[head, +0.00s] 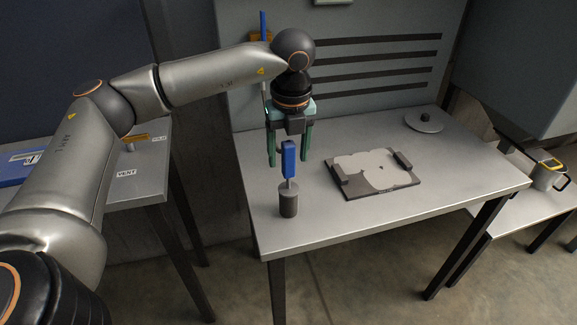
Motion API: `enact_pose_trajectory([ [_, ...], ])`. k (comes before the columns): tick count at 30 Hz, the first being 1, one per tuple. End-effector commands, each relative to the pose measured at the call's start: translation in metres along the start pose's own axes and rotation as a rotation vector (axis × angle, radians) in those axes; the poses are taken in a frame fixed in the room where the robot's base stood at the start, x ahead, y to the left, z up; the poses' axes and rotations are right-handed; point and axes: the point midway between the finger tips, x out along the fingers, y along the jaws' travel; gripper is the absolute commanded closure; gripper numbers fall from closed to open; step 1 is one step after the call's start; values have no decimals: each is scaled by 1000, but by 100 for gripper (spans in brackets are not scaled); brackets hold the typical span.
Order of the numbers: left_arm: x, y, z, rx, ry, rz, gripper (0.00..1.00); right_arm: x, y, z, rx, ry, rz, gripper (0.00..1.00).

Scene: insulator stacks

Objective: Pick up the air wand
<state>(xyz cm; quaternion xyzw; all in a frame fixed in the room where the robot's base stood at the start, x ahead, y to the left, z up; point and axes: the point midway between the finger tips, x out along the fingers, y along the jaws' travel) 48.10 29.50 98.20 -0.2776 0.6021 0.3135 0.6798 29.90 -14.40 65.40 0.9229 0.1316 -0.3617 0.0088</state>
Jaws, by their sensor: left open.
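A blue-handled tool (289,158), which looks like the air wand, stands upright in a dark grey cylindrical holder (288,199) near the front left of the bench. Its thin shaft goes down into the holder, which hides its lower end. My left gripper (288,162) points down over it, open and empty. Its two green fingers appear on either side of the blue handle; I cannot tell whether the handle is between them in depth. My right gripper is out of view.
The grey bench (390,213) holds a dark plate with pale pieces (374,172) and a round lidded disc (424,123). Behind my arm, a blue-topped rod (263,25) stands by the slotted back panel. A mug-like container (546,175) stands right. The bench's front right is clear.

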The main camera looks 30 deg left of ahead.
Motion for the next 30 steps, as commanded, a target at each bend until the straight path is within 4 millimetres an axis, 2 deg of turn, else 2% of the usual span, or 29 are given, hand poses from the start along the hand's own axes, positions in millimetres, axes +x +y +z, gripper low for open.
enact_pose_trajectory([
  [3, 19, 0, 1, -1, 1, 3, 32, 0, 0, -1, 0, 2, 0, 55],
  [6, 28, 0, 1, 0, 1, 1, 32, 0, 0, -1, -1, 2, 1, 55],
  [14, 32, 0, 1, 0, 1, 0, 32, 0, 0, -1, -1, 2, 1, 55],
  [30, 31, 0, 1, 0, 1, 0, 92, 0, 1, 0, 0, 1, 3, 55],
])
